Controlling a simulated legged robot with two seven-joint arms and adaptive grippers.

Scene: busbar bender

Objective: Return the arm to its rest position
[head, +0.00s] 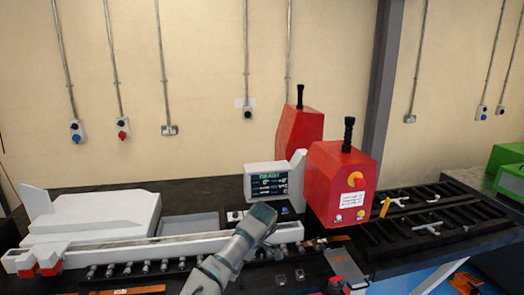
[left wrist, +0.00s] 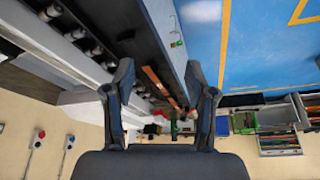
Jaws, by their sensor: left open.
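My left arm reaches up from the bottom middle of the head view, in front of the roller rail. My left gripper (head: 262,213) is at its upper end, to the left of the red bender; its fingers are not clear there. In the left wrist view my left gripper (left wrist: 159,72) shows two dark fingers spread apart with nothing between them. Beyond them lie the dark bench and a copper-coloured strip (left wrist: 158,83), apart from the fingers. My right gripper is in neither view.
The red bender (head: 340,185) has black handles and a small screen (head: 267,184) beside it. A white rail (head: 150,252) runs above several rollers at left. A slotted black table (head: 425,215) is at right. Blue floor (left wrist: 250,50) shows beyond the bench edge.

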